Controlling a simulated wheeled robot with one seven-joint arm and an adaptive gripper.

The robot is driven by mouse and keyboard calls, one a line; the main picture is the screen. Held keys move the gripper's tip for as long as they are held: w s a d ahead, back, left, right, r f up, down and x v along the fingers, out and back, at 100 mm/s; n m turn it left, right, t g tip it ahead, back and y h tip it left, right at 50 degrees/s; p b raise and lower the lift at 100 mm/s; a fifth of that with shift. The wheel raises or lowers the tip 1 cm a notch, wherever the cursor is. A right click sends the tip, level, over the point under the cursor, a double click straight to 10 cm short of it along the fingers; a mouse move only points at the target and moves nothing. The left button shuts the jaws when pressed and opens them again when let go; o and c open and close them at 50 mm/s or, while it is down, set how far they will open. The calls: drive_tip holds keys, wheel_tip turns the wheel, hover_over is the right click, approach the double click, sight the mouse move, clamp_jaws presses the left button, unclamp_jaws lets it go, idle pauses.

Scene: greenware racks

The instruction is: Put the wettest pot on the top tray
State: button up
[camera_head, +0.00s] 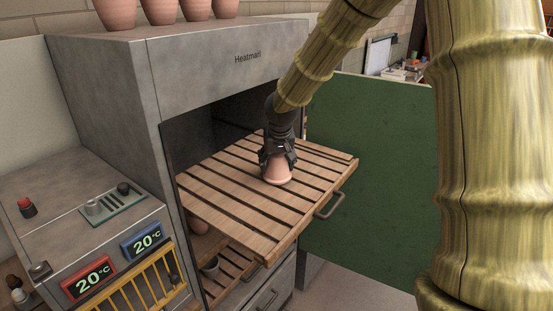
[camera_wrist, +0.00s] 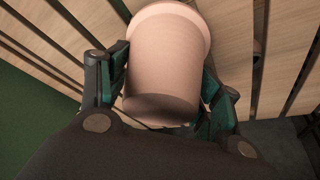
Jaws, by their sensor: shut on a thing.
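A pinkish clay pot (camera_head: 277,172) is upside down, its wide rim towards the slatted wooden top tray (camera_head: 233,203). The tray is pulled out of the kiln cabinet. My gripper (camera_head: 278,160) comes from above and is shut on the pot. In the wrist view the pot (camera_wrist: 165,70) fills the middle between both fingers, with slats behind it. The rim appears at or just above the slats; I cannot tell whether it touches. No other pot shows on this tray.
Several terracotta pots (camera_head: 160,10) stand on the cabinet (camera_head: 120,75). A green panel (camera_head: 365,180) stands right of the trays. A control box (camera_head: 80,240) is at left.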

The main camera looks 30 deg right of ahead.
sight(279, 176)
drive_tip(key=shift+s+a, duration=0.1)
drive_tip(key=shift+s, duration=0.05)
drive_tip(key=shift+f, duration=0.1)
drive_tip(key=shift+f, duration=0.1)
drive_tip(key=o, duration=1.2)
drive_tip(key=shift+c, duration=0.2)
drive_tip(key=b+v, duration=0.3)
drive_tip(key=v, duration=0.9)
drive_tip(key=shift+b, duration=0.4)
